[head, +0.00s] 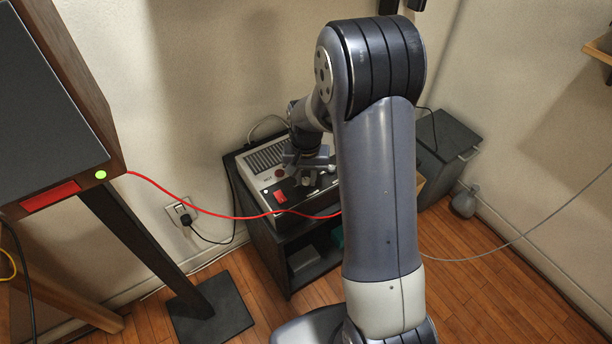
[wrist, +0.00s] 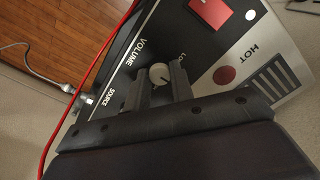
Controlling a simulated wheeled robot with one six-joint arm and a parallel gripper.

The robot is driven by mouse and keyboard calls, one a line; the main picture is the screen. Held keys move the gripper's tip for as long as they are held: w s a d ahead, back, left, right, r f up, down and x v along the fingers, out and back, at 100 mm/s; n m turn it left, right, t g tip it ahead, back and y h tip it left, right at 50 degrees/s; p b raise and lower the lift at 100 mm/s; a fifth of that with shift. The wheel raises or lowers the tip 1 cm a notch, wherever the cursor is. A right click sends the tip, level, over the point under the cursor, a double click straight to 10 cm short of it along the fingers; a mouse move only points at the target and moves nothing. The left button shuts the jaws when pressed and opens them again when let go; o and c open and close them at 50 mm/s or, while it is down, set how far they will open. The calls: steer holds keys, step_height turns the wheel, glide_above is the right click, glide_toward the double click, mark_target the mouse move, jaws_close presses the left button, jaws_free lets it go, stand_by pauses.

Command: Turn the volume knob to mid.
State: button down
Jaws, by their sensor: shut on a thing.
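The volume knob (wrist: 160,75) is a small pale round knob with a short dark mark, on the black strip of a silver and black audio unit (wrist: 224,40). "VOLUME" is printed beside it, and a label starting "LO" is partly hidden by a finger. My gripper (wrist: 161,87) has one finger on each side of the knob and is shut on it. Which setting the mark points to I cannot tell. In the head view, the audio unit (head: 262,160) stands on a dark shelf, with my gripper (head: 307,178) over its front strip.
A red switch (head: 280,196) and a red cable (head: 225,216) lie near the knob. A large speaker (head: 50,100) on a black stand is at the left. A dark box (head: 447,150) stands right of my arm. Wooden floor (head: 480,290) is open at the right.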

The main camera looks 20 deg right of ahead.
mark_target(306, 180)
stand_by(0.3)
steer(key=c, duration=1.2)
jaws_free()
step_height(306, 180, up, 11)
steer(key=p, duration=0.1)
steer(key=shift+f, duration=0.15)
step_height(306, 180, down, 11)
steer(key=shift+r+b, duration=0.1)
steer(key=shift+b, duration=0.45)
